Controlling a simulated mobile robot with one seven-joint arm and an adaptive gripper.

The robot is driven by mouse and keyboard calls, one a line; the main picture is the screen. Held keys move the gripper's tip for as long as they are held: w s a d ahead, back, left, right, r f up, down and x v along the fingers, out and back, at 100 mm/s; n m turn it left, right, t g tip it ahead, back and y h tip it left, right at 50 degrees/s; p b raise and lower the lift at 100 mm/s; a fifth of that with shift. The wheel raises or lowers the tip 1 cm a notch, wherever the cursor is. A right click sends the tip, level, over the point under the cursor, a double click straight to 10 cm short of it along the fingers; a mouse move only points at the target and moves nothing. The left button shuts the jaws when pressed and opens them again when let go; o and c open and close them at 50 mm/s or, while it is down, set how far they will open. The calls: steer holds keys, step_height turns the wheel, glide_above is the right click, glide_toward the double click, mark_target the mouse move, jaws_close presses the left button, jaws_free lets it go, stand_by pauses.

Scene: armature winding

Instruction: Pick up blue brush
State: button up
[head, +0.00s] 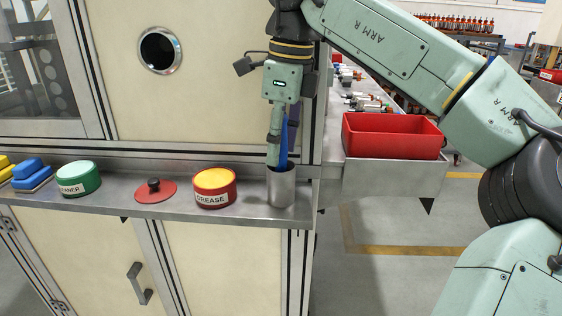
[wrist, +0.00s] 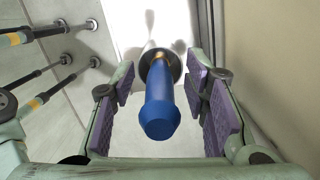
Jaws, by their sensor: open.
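The blue brush (head: 284,146) stands upright in a grey metal cup (head: 282,189) at the right end of the shelf in the head view. In the wrist view the brush (wrist: 158,103) points its blue handle end up at the camera, with a brass-coloured ferrule below. My gripper (head: 280,155) points down at the cup, its jaws beside the brush handle. In the wrist view my gripper (wrist: 161,92) is open, with purple pads on either side of the handle. A gap shows between each pad and the handle. The brush's lower end is hidden in the cup.
On the shelf (head: 120,205) left of the cup stand a red grease tin (head: 214,188), a red lid (head: 155,191), a green cleaner tin (head: 78,179) and blue and yellow blocks (head: 31,174). A red bin (head: 391,136) is to the right. The cabinet wall rises behind the shelf.

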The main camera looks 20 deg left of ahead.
steer(key=shift+f, duration=0.2)
steer(key=shift+c, duration=0.6)
jaws_close()
